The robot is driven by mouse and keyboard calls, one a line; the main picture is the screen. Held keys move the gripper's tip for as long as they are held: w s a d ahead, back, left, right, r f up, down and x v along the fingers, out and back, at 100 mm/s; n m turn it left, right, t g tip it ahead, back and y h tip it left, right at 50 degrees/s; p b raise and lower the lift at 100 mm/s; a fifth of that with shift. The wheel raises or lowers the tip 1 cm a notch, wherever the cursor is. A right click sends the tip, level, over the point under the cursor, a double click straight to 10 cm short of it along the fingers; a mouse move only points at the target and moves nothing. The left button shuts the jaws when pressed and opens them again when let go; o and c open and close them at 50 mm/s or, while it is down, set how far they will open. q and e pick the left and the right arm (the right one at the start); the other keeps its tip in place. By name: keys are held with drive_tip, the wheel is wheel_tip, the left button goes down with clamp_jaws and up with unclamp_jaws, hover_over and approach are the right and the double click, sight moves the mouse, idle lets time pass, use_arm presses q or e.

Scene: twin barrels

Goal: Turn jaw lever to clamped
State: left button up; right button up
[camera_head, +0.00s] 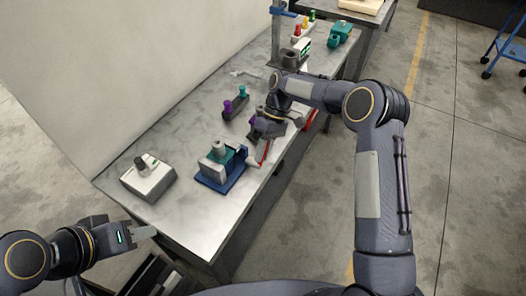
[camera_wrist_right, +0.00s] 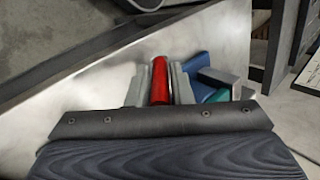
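The jaw lever is a red bar (camera_wrist_right: 160,82) that stands between the two grey fingers of my right gripper (camera_wrist_right: 160,88) in the right wrist view. The fingers press close on both its sides. In the head view, my right gripper (camera_head: 256,152) reaches down at the table's front edge, and the red lever (camera_head: 265,151) shows beside its fingers. A blue fixture (camera_head: 222,180) with a teal block and a grey cylinder on it stands just left of the lever.
A grey metal table (camera_head: 192,207) carries a white box with a dark knob (camera_head: 148,180) and a dark holder with purple and teal pegs (camera_head: 235,106).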

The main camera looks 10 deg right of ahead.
drive_tip(key=o, duration=0.3)
drive_tip(key=shift+o, duration=0.2)
drive_tip(key=b+v, duration=0.1)
drive_tip(key=v, duration=0.7)
drive_tip(key=shift+f, duration=0.1)
